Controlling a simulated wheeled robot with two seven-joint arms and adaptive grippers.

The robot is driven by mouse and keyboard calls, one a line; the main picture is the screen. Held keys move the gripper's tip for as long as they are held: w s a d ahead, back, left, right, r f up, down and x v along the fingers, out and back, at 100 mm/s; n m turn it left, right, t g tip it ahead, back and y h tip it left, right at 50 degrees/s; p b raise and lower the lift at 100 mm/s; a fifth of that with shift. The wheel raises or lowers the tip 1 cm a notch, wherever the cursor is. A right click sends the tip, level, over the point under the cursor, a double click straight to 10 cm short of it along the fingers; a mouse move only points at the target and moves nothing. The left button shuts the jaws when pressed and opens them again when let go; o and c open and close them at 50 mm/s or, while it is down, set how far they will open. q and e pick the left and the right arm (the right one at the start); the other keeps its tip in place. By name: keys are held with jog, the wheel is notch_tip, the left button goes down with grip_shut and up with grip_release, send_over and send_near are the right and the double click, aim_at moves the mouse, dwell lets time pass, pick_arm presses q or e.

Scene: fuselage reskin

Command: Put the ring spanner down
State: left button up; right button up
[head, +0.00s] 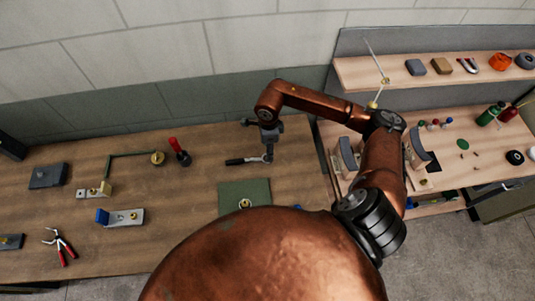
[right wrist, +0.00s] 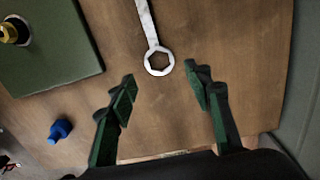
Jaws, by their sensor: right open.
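The ring spanner (head: 237,161) lies flat on the wooden bench, its dark handle to the left and its ring end to the right in the head view. In the right wrist view its silver ring end (right wrist: 158,60) and part of the shank show; the rest runs out of the top. My right gripper (head: 267,146) is over the ring end. In the right wrist view my right gripper (right wrist: 160,79) is open, with one finger on each side and a gap to the ring. It grips nothing. My left gripper is not in view.
A small blue part (right wrist: 61,130) is near the mat. A red-handled tool (head: 179,152), brackets and red-handled pliers (head: 61,246) are to the left. A second bench and shelf (head: 362,73) stand right.

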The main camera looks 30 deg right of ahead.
notch_tip(320, 180, up, 8)
jog(key=shift+f+b, duration=0.25)
jog(key=shift+b, duration=0.1)
